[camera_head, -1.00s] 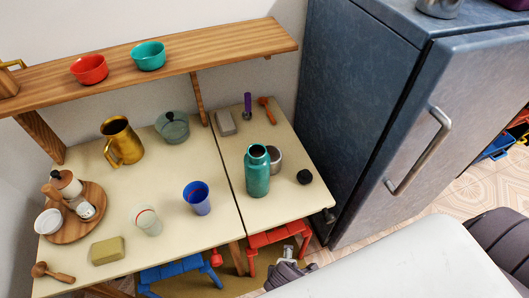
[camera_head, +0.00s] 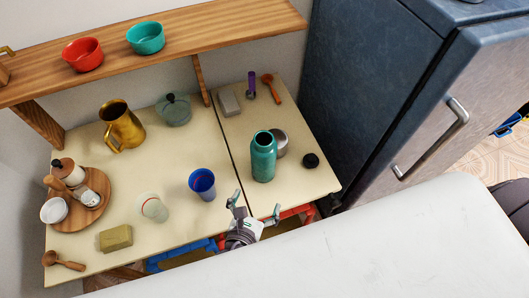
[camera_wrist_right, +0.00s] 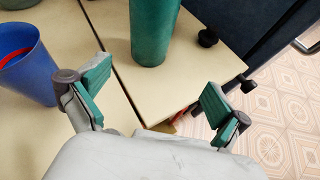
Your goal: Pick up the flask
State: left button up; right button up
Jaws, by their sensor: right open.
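The flask (camera_head: 263,158) is a teal bottle with an open top, standing upright on the right-hand table section. A metal cup (camera_head: 280,143) stands close behind it on the right. A small black lid (camera_head: 311,160) lies to its right. In the right wrist view the flask (camera_wrist_right: 153,30) shows at the top middle, its upper part cut off. My right gripper (camera_head: 253,208) is at the table's front edge, in front of the flask and apart from it. Its green-padded fingers (camera_wrist_right: 155,92) are spread with nothing between them. My left gripper is not in view.
A blue cup (camera_head: 202,184) stands left of the flask, near my right gripper's left finger in the wrist view. A fridge (camera_head: 365,90) stands at right.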

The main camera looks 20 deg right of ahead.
aim_at(259, 171)
jog(key=shift+n+t, duration=0.5)
jog(key=shift+n, duration=0.4)
jog(key=w+d+b, duration=0.1)
jog(key=w, duration=0.1)
jog(key=w+b, duration=0.2)
jog(key=w, duration=0.1)
jog(key=w+d+f+b, duration=0.1)
jog(key=w+b, duration=0.1)
jog(key=shift+w+d, duration=0.2)
jog(key=shift+d, duration=0.1)
jog(key=b+x, duration=0.2)
jog(key=x, duration=0.1)
jog(key=b+x, duration=0.1)
jog(key=b, duration=0.1)
jog(key=shift+w+d+r, duration=0.2)
jog(key=shift+w+d, duration=0.15)
jog(key=shift+d, duration=0.1)
jog(key=shift+w+d, duration=0.15)
jog(key=shift+w, duration=0.05)
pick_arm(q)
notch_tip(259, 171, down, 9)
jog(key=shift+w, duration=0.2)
pick_arm(e)
jog(key=shift+r, duration=0.1)
jog(key=shift+c, duration=0.2)
jog(key=c, duration=1.7)
